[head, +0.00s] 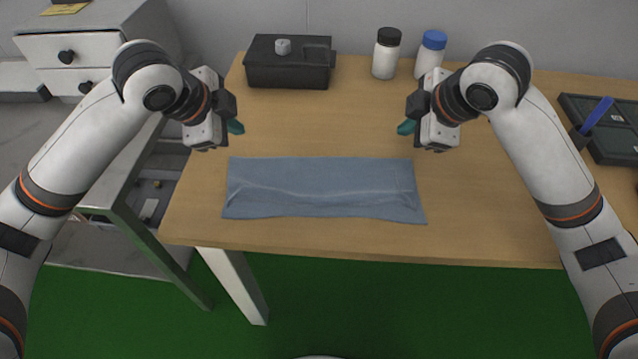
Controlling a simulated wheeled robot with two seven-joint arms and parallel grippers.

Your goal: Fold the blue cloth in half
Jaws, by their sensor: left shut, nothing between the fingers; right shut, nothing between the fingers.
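The blue cloth (322,185) lies on the wooden table as a long, low strip, wider from left to right than front to back. A crease runs along its length, and its near edge is slightly uneven. My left gripper (236,127) is shut and empty above the table, beyond the cloth's far left corner. My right gripper (405,127) is shut and empty beyond the cloth's far right corner. Both grippers appear apart from the cloth.
A black box (290,62) stands at the table's back left. A black-capped bottle (386,54) and a blue-capped bottle (430,53) stand at the back. A dark tray (606,150) lies at the right. The wooden table (490,215) is clear right of the cloth.

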